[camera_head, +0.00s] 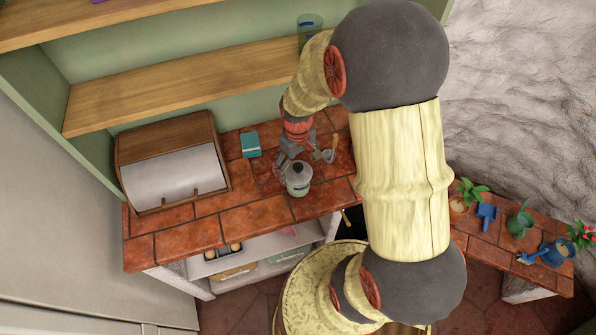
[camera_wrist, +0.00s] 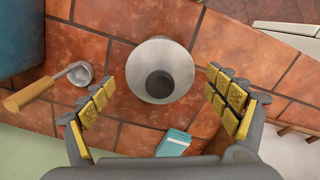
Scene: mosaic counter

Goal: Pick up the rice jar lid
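The rice jar (camera_head: 299,185) stands upright on the tiled counter, with a pale round lid (camera_head: 301,170) on top that has a dark knob. In the wrist view the lid (camera_wrist: 140,75) is seen from above, with its dark knob (camera_wrist: 160,84) near the middle. My gripper (camera_wrist: 160,88) is open, with one yellow-padded finger on each side of the lid in the picture. The fingers look empty. In the head view my gripper (camera_head: 289,158) is just above and behind the jar; whether it touches the lid cannot be told.
A metal scoop with a wooden handle (camera_head: 329,154) lies close on the jar's right. A teal box (camera_head: 250,145) lies behind left. A bread box (camera_head: 172,172) stands at the left, under a wooden shelf (camera_head: 180,85). The counter's front left is clear.

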